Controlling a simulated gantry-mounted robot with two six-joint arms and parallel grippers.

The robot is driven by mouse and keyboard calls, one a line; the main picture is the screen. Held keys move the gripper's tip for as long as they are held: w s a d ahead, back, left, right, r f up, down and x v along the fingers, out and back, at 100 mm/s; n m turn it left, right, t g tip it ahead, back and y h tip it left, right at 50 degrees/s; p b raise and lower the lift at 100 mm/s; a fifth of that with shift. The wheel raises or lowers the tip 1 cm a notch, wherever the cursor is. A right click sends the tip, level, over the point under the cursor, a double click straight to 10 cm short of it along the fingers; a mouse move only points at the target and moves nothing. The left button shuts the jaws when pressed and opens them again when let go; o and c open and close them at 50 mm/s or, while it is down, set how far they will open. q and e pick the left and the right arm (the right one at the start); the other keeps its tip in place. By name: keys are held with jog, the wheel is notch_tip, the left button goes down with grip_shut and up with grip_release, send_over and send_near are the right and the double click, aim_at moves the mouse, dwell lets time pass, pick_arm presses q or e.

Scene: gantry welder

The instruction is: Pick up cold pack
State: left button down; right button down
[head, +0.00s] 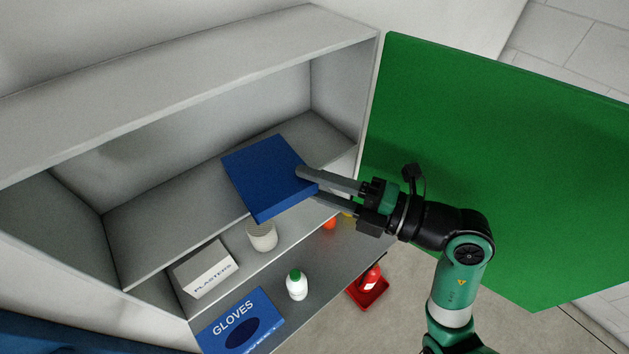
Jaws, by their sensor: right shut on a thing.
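The cold pack looks to be the flat blue box (266,174) in the head view, in front of the cabinet's upper compartment. My right gripper (308,184) is shut on the right edge of this box, one finger over its top face. The box is tilted, and I cannot tell whether it still touches the shelf behind it. My left gripper is not in view.
The open cabinet's shelf (150,225) is otherwise bare. Below are a plasters box (205,268), a white roll (262,236), a gloves box (238,322), a green-capped bottle (297,284) and a red item (370,282). The green door (500,150) stands open at right.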

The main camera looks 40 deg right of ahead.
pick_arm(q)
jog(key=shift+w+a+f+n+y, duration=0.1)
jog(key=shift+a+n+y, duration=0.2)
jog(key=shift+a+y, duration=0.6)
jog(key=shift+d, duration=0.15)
pick_arm(e)
jog(key=shift+r, duration=0.1)
